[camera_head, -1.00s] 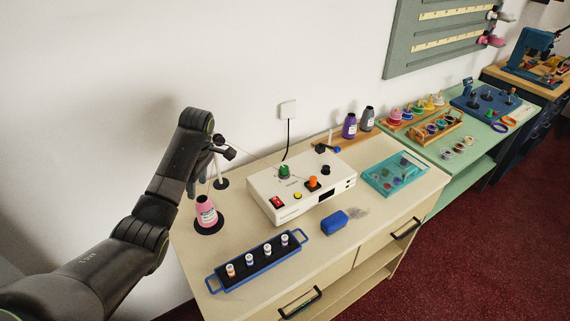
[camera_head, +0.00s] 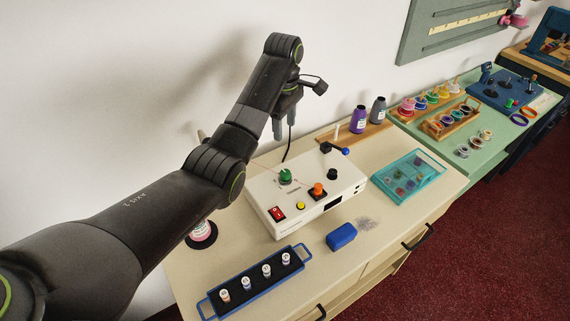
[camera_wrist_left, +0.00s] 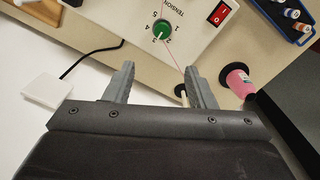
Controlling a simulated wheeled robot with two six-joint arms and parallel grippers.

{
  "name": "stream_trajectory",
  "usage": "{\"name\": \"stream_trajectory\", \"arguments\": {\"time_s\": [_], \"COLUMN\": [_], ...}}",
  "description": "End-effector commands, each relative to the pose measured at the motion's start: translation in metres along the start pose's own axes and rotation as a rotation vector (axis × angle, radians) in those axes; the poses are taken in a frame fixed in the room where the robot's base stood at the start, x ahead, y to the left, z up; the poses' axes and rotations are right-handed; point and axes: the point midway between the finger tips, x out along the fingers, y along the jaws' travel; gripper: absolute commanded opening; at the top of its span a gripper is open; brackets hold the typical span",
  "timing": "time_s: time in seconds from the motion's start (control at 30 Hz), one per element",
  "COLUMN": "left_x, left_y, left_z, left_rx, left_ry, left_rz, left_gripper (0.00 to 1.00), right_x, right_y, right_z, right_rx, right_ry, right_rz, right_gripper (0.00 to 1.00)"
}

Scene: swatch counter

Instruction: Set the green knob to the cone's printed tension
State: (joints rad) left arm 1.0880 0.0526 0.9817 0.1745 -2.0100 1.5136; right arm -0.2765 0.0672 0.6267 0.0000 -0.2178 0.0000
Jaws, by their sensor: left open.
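The green knob (camera_head: 285,176) stands on top of the white box (camera_head: 262,197), left of an orange knob and a black knob. In the left wrist view the green knob (camera_wrist_left: 161,27) has the word TENSION and small digits around it; I cannot tell its setting surely. The pink cone (camera_wrist_left: 239,82) stands on a black base, its printing unreadable. In the head view my arm hides most of the cone (camera_head: 201,230). My left gripper (camera_head: 284,127) is open and empty, above and behind the box. In the wrist view its fingers (camera_wrist_left: 158,76) point towards the knob, apart from it.
A thread runs from the thread stand to the box. A blue rack (camera_head: 302,255) of spools and a blue block (camera_head: 341,236) lie in front. A teal tray (camera_head: 437,163) is at the right. A black cord leads to a wall socket (camera_wrist_left: 43,87).

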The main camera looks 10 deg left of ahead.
Motion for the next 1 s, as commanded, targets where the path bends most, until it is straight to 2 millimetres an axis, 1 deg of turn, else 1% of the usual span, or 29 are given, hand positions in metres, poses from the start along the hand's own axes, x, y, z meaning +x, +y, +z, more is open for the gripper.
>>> {"name": "stream_trajectory", "arguments": {"time_s": [0.03, 0.1, 0.2, 0.27, 0.37, 0.4, 0.43, 0.53, 0.63, 0.8, 1.0], "left_x": [0.009, 0.016, 0.028, 0.037, 0.059, 0.063, 0.068, 0.09, 0.113, 0.145, 0.164], "left_y": [0.0, 0.0, 0.0, -0.001, -0.001, -0.001, -0.001, -0.001, -0.002, -0.001, -0.001], "left_z": [0.0, 0.0, 0.0, 0.0, 0.0, 0.0, 0.0, 0.0, 0.0, 0.0, -0.001], "left_rx": [0.0, 0.0, 0.0, -0.001, -0.001, -0.001, -0.001, -0.001, -0.001, 0.0, 0.0], "left_ry": [0.0, 0.0, 0.0, -0.001, 0.0, -0.001, -0.001, -0.001, -0.001, 0.0, 0.0], "left_rz": [0.0, 0.0, 0.0, -0.003, -0.003, -0.005, -0.004, -0.004, -0.006, -0.003, -0.001], "left_gripper": [0.5, 0.5, 0.5, 0.5, 0.5, 0.5, 0.5, 0.5, 0.5, 0.5, 0.5], "right_x": [0.008, 0.014, 0.024, 0.027, 0.033, 0.026, 0.023, 0.02, 0.016, 0.014, 0.013], "right_y": [0.002, 0.005, 0.01, 0.013, 0.014, 0.015, 0.015, 0.014, 0.013, 0.011, 0.006], "right_z": [0.012, 0.026, 0.044, 0.049, 0.048, 0.043, 0.039, 0.021, 0.011, 0.015, 0.029], "right_rx": [0.001, 0.001, 0.001, 0.0, -0.001, -0.002, -0.002, -0.005, -0.006, -0.004, 0.002], "right_ry": [-0.014, -0.034, -0.058, -0.065, -0.063, -0.058, -0.052, -0.027, -0.01, -0.017, -0.036], "right_rz": [0.003, 0.008, 0.015, 0.019, 0.021, 0.02, 0.02, 0.019, 0.018, 0.015, 0.009], "right_gripper": [0.0, 0.0, 0.0, 0.0, 0.0, 0.0, 0.0, 0.0, 0.0, 0.0, 0.0]}}
